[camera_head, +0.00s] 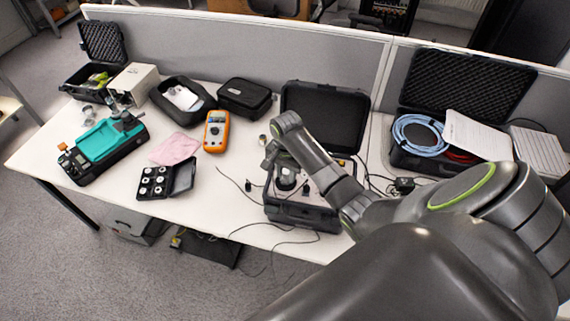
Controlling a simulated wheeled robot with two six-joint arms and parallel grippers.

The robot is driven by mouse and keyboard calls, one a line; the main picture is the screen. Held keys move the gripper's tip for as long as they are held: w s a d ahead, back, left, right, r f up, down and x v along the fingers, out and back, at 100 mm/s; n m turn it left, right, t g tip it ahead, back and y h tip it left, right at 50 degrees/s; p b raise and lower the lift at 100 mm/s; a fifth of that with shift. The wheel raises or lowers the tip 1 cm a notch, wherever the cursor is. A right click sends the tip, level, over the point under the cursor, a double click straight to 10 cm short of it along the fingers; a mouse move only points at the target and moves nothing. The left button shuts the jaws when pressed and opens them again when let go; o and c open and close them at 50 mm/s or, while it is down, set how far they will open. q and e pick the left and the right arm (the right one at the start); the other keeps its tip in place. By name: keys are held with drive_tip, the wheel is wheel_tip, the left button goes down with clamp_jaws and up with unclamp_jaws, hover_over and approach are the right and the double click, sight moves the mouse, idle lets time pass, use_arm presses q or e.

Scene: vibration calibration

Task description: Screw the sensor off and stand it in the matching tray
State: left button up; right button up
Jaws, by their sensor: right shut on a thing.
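My right arm reaches in from the right. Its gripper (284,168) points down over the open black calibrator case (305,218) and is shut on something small. The arm and fingers mostly hide the held thing, so I cannot tell whether the sensor is still on its mount. My left gripper is not in view.
Thin black cables (236,183) lie between tray and case. A case with blue cable (418,136) is at right. A grey partition (250,50) closes the back.

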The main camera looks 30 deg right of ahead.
sight(286, 172)
drive_tip(key=shift+r, duration=1.8)
